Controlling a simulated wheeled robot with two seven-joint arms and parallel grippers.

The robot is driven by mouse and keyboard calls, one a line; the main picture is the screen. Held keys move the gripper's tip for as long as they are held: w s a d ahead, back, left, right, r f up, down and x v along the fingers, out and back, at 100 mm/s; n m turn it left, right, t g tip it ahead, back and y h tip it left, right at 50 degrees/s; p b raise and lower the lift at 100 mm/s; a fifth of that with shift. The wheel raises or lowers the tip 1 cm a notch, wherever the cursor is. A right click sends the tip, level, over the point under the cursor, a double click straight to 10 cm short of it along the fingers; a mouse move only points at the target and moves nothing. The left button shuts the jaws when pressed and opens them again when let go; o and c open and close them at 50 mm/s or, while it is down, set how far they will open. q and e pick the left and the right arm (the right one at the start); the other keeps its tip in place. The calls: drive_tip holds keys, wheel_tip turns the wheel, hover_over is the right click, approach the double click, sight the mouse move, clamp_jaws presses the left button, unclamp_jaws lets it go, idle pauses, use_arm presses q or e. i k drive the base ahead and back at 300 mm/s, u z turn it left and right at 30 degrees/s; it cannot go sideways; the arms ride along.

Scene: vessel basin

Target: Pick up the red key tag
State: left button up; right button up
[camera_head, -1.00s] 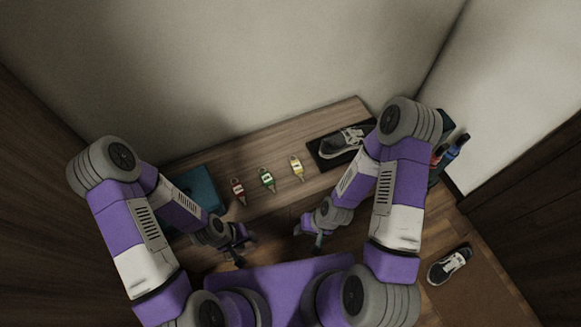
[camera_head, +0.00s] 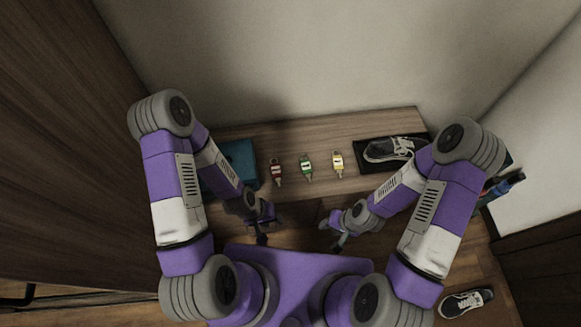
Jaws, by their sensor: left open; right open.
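The red key tag (camera_head: 277,170) lies flat on the wooden bench top, left of a green key tag (camera_head: 307,165) and a yellow key tag (camera_head: 338,163). A small metal end shows at its lower side. My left gripper (camera_head: 267,228) is open and empty, in front of the bench and below the red tag in the picture, apart from it. My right gripper (camera_head: 333,237) is open and empty, further right, also in front of the bench. Nothing covers the red tag.
A teal box or tray (camera_head: 241,156) sits at the bench's left, partly behind my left arm. A grey shoe (camera_head: 389,149) rests on a black mat (camera_head: 366,168) at the right. Another shoe (camera_head: 466,303) is on the floor. Dark bottles (camera_head: 505,184) stand far right. Bare wood surrounds the tags.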

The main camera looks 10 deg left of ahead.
sight(277, 173)
drive_tip(key=u, duration=0.05)
drive_tip(key=k, duration=1.1)
drive_tip(key=z, duration=0.85)
drive_tip(key=i, duration=1.45)
drive_tip(key=u, duration=0.7)
